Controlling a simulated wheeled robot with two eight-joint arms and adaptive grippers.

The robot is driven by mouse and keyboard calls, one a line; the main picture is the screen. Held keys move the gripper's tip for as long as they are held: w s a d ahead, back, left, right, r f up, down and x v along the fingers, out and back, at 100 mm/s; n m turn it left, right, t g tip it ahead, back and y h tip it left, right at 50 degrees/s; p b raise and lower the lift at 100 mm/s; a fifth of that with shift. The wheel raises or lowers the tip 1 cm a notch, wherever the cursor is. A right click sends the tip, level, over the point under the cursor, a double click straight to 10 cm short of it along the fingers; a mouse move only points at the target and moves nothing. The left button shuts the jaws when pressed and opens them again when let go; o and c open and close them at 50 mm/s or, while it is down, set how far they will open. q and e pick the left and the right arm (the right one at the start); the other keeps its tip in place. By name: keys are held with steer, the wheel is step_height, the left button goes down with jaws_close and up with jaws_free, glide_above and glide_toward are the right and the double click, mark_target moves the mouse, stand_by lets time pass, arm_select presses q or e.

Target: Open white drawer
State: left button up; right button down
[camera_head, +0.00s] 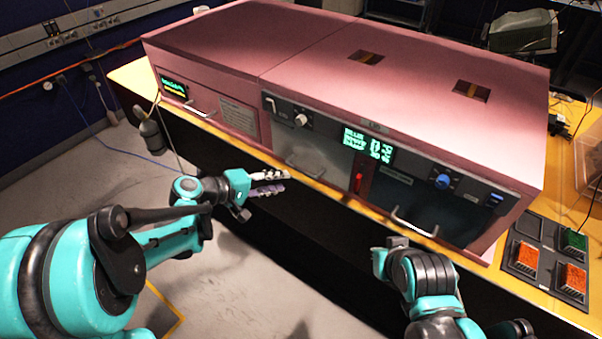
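The pink enclosure (420,90) stands on a yellow-edged bench. In its front, the pale grey-white panel (325,151) looks like the white drawer; it appears closed, flush with the front. A small handle (305,170) sits low on this panel. My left gripper (286,181) is in front of and below the panel, a little left of its handle. Its two fingers point right, with a narrow gap and nothing between them. It appears apart from the handle. My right arm (425,280) rises from the bottom right; its fingers do not show.
To the right, a dark front panel has its own handle (413,225) and a blue knob (443,181). A pink left panel has a handle (200,112). A tray (528,258) with orange and green blocks lies at the right. Floor is open at the left.

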mark_target(300, 170)
arm_select(q)
steer(key=w+d+h, duration=0.1)
steer(key=w+d, duration=0.1)
steer(key=w+d+f+b, duration=0.1)
steer(key=w+d, duration=0.1)
steer(key=w+d+f+n+h+b, duration=0.1)
steer(key=w+d, duration=0.1)
steer(key=shift+w+d+f+t+h, duration=0.2)
steer(key=shift+w+t+h, duration=0.1)
steer(key=shift+w+t, duration=0.1)
jaws_close()
